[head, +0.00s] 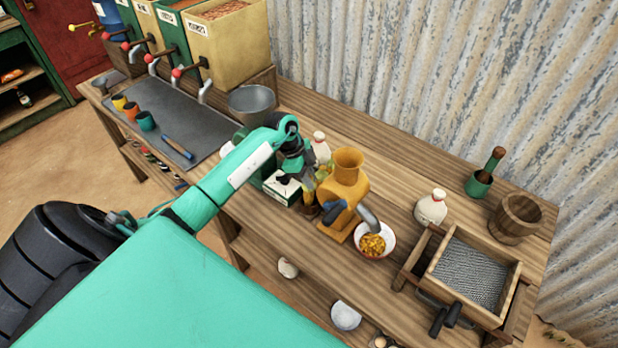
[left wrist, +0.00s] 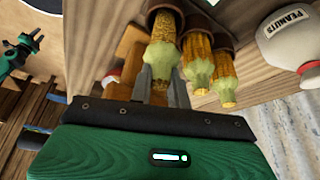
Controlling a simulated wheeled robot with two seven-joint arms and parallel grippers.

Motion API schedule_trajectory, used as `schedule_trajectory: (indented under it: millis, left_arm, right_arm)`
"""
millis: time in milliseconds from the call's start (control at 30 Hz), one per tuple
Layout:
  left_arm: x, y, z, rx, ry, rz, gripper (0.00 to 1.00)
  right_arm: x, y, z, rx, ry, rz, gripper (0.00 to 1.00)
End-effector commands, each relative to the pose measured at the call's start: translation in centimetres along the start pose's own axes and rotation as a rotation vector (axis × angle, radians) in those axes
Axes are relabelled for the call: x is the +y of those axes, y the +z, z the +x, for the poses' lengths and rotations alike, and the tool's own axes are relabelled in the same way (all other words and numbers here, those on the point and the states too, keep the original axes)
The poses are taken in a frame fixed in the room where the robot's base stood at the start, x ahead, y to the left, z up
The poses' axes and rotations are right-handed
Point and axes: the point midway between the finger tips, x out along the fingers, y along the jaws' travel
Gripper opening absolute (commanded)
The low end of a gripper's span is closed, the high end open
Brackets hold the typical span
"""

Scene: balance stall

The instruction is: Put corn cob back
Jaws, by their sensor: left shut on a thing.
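My left gripper (head: 313,180) is over the bench, close to the left side of the yellow mill (head: 347,168). In the left wrist view, its two grey fingers (left wrist: 162,88) are shut on the pale green husk end of a corn cob (left wrist: 163,52). The far end of that cob overlaps a brown cup (left wrist: 166,8); I cannot tell whether it sits inside. Two more cobs (left wrist: 199,60) (left wrist: 226,78) stand next to it in brown cups. In the head view my gripper mostly hides the cobs. A green and black gripper, apparently my right one, (left wrist: 22,52) shows at the left wrist view's edge.
A bowl of corn kernels (head: 374,243) stands under the mill's spout. A white peanuts bag (left wrist: 288,38) is near the cobs. A green box with a white top (head: 282,187) is beside my gripper. Another white bag (head: 431,208) and a sieve box (head: 470,272) are to the right.

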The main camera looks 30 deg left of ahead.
Motion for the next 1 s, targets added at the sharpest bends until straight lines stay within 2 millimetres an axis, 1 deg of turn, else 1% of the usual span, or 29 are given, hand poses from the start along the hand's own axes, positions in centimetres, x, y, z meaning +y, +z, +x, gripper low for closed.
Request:
schedule_trajectory:
  millis: [33,100,433,467,533,567,833,933,1000]
  left_arm:
    - [0.1,0.2,0.6,0.002,0.002,-0.002,0.00]
    - [0.0,0.4,1.1,0.001,0.000,0.000,0.00]
    - [0.0,0.6,1.4,0.000,0.000,0.000,0.00]
    - [0.0,0.6,1.4,0.000,0.000,0.001,0.24]
    - [0.0,0.6,1.4,0.000,0.000,0.001,0.38]
    - [0.0,0.6,1.4,0.000,0.000,0.001,0.40]
    - [0.0,0.5,1.2,0.000,-0.001,0.001,0.40]
    - [-0.1,0.5,0.7,0.000,-0.003,0.002,0.40]
    - [-0.1,0.6,-0.1,0.000,-0.004,0.002,0.40]
  right_arm:
    - [0.0,0.1,-0.4,-0.002,0.000,0.000,0.36]
    - [0.1,0.3,-0.5,-0.004,0.001,0.000,0.36]
    - [0.2,0.5,-0.3,-0.007,0.003,-0.001,0.36]
    - [0.2,0.5,-0.3,-0.007,0.003,-0.001,0.36]
    - [0.2,0.5,-0.3,-0.007,0.002,-0.001,0.36]
    - [0.2,0.5,-0.3,-0.007,0.002,-0.001,0.36]
    - [0.2,0.5,-0.4,-0.006,0.002,-0.001,0.36]
    - [0.2,0.5,-0.2,-0.006,0.002,-0.002,0.36]
    - [0.2,0.5,0.2,-0.006,0.002,-0.002,0.36]
